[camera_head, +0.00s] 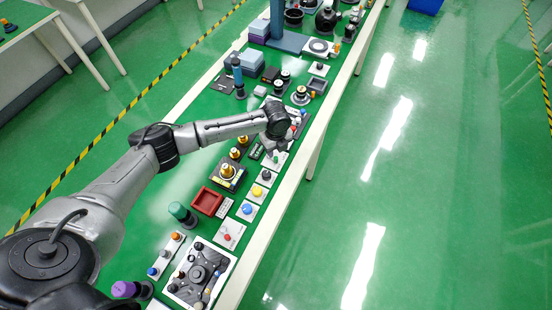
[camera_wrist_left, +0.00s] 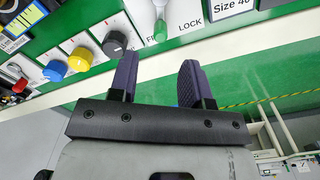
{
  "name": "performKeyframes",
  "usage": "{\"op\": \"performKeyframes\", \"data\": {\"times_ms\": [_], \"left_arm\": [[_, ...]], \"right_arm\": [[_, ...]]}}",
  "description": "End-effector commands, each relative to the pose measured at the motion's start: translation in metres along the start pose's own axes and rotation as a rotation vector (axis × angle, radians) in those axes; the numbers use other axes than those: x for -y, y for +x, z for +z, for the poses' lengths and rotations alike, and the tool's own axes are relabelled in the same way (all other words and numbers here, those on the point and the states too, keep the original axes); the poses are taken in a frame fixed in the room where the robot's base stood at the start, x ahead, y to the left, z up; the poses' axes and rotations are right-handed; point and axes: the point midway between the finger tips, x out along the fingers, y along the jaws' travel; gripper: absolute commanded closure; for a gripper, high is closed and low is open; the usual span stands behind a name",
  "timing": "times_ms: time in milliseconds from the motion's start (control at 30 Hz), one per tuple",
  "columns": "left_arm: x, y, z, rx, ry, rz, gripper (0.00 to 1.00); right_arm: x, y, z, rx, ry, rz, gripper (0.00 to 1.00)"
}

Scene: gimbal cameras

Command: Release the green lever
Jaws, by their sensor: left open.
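The green lever (camera_wrist_left: 160,30) shows at the top of the left wrist view. It stands on a white plate (camera_wrist_left: 180,12) with the word LOCK to its right and a partly hidden word starting with F to its left. My left gripper (camera_wrist_left: 158,64) is open, its two dark fingers apart with nothing between them. The lever lies beyond the fingertips, roughly in line with the gap, and does not appear touched. In the head view my left gripper (camera_head: 279,143) is over the bench and hides most of the lever's plate.
A dark knob (camera_wrist_left: 114,43), a yellow knob (camera_wrist_left: 79,60) and a blue knob (camera_wrist_left: 54,70) sit in a row left of the lever. A red tray (camera_head: 207,201) and a gimbal-like panel (camera_head: 199,272) are nearer on the green bench. The bench's pale edge (camera_head: 262,242) runs along the right, with open floor beyond.

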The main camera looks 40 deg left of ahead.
Motion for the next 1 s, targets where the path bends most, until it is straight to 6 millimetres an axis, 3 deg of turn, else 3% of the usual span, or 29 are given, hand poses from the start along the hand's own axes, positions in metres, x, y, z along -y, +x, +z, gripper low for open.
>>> {"op": "performKeyframes", "data": {"times_ms": [100, 400, 933, 1000], "left_arm": [[0.0, 0.024, -0.001, -0.001, -0.002, 0.002, 0.56], [0.0, 0.06, 0.0, 0.0, -0.002, 0.001, 0.56], [0.0, 0.071, 0.0, 0.0, -0.001, 0.0, 0.56], [0.0, 0.071, 0.0, 0.0, -0.001, 0.0, 0.62]], "right_arm": [[-0.001, 0.005, 0.003, 0.003, -0.005, 0.004, 0.57], [-0.002, 0.01, 0.005, 0.004, -0.008, 0.006, 0.57], [0.001, 0.011, 0.004, 0.002, 0.002, -0.002, 0.57], [0.001, 0.011, 0.004, 0.002, 0.003, -0.003, 0.57]]}}
